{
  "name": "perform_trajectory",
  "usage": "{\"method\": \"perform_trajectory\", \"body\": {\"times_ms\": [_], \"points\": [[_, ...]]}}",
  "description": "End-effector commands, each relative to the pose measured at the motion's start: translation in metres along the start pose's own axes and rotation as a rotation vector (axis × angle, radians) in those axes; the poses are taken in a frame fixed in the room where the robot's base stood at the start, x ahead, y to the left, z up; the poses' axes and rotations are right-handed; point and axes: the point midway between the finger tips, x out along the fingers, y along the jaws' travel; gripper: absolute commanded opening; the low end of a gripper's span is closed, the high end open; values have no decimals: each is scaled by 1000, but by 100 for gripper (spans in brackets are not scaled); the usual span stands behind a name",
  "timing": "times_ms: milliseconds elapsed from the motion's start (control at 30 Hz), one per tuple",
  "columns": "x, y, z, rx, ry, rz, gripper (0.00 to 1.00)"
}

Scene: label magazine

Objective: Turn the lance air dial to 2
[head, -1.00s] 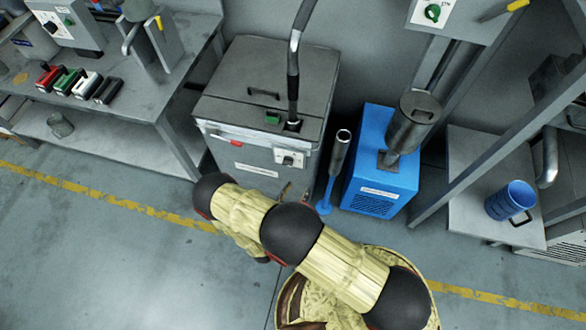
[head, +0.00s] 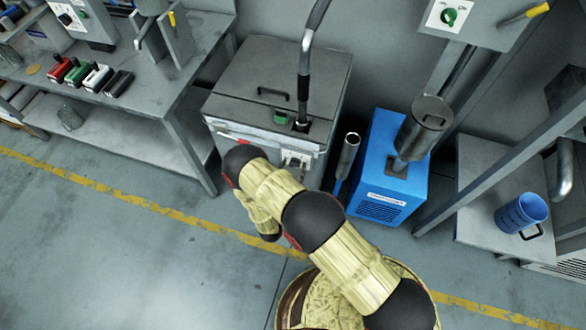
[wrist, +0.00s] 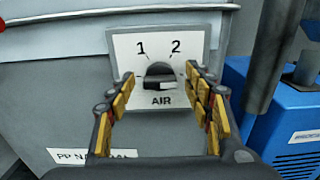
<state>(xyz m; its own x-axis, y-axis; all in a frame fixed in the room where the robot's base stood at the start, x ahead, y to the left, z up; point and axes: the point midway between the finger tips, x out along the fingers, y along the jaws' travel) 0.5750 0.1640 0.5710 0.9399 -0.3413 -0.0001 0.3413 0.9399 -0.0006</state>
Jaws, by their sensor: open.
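The lance air dial (wrist: 160,76) is a dark knob on a white plate (wrist: 133,54) marked 1, 2 and AIR, on the front of a grey cabinet (wrist: 60,100). The 1 is at upper left of the knob and the 2 at upper right. I cannot clearly tell which mark the knob points at. My gripper (wrist: 160,82) is open in the wrist view, its yellow-padded fingers to the left and right of the knob, with gaps visible. In the head view the dial plate (head: 297,157) is partly hidden by my arm.
A blue unit (head: 388,190) stands right of the cabinet, with a metal tube (head: 348,155) between them. A workbench (head: 150,105) stands left. A blue mug (head: 522,212) is at right. Open floor lies in front.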

Motion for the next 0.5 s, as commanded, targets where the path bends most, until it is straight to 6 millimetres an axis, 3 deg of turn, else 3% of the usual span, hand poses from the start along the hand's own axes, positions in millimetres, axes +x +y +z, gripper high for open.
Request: {"method": "perform_trajectory", "body": {"times_ms": [267, 500], "points": [[2, 0, 0, 0, 0, 1, 52], [1, 0, 0, 0, 0, 0, 38]]}}
